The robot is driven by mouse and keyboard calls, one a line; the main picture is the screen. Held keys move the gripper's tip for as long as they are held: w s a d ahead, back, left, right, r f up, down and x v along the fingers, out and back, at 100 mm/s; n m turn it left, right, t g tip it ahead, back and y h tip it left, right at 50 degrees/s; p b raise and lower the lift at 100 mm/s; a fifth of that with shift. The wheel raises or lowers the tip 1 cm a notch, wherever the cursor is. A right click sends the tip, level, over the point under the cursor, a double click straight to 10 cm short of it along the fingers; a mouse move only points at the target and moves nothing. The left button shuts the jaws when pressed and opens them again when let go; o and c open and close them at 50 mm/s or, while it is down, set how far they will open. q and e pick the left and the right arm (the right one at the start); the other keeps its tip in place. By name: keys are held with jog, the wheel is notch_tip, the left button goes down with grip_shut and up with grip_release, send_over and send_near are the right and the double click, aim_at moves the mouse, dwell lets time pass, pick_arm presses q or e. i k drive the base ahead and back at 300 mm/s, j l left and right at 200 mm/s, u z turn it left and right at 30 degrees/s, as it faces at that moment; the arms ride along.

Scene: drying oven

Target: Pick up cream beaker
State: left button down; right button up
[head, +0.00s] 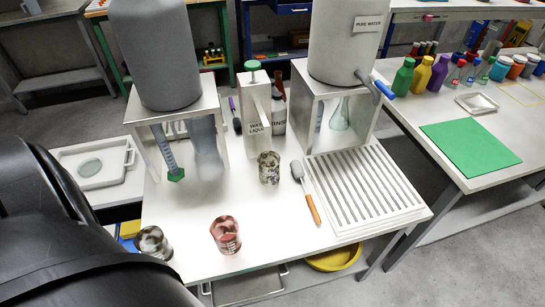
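Three small glass beakers stand upright on the white table (300,250). One beaker (269,167) near the middle is cream-coloured with dark blotches. A second beaker (153,241) at the front left looks pale and grey-brown, partly against my black arm at its lower edge. A third beaker (225,234) at the front is reddish. I cannot tell for sure which of the two pale ones is the cream beaker. Neither of my grippers shows; only a large black part of my arm fills the lower left.
A brush with an orange handle (312,208) lies beside the ribbed white rack (365,192). Two grey tanks stand on white stands behind, the right one (346,45) with a blue tap. A side table holds a green mat (470,157) and coloured bottles. The table's front middle is clear.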

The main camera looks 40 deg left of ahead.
aim_at(268, 161)
jog(key=u, duration=1.2)
